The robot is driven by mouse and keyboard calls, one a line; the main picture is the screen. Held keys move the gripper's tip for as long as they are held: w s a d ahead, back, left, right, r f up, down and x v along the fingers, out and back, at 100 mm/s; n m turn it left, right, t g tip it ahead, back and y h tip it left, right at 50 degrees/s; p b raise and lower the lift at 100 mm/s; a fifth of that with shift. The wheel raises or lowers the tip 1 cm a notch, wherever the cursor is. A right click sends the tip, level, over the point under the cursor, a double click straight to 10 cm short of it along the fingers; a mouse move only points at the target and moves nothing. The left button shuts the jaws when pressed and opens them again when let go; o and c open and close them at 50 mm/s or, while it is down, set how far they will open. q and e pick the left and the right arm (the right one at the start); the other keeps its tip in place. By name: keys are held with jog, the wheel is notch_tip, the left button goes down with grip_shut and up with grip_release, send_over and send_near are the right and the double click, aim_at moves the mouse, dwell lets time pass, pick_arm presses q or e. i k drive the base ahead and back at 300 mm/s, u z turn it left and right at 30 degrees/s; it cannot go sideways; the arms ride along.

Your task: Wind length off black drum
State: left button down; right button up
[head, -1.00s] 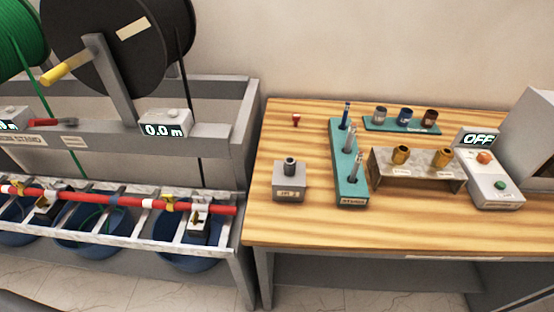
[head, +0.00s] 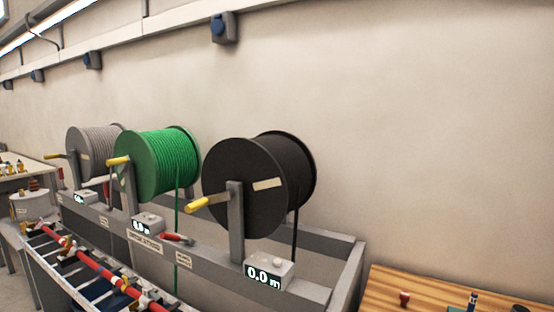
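The black drum (head: 245,190) stands on a grey upright at the right end of the drum rack. Its yellow crank handle (head: 210,203) points to the left. A black strand (head: 295,232) hangs down from its right side. The length counter (head: 268,273) below the drum reads 0.0 m. Neither of my grippers is in view.
A green drum (head: 165,162) and a grey drum (head: 92,150) stand to the left on the same rack. A red-handled tool (head: 178,238) lies on the rack ledge. A red bar (head: 95,266) runs along the front. A wooden table (head: 400,290) is at lower right.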

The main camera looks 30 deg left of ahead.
aim_at(271, 165)
jog(key=u, duration=1.2)
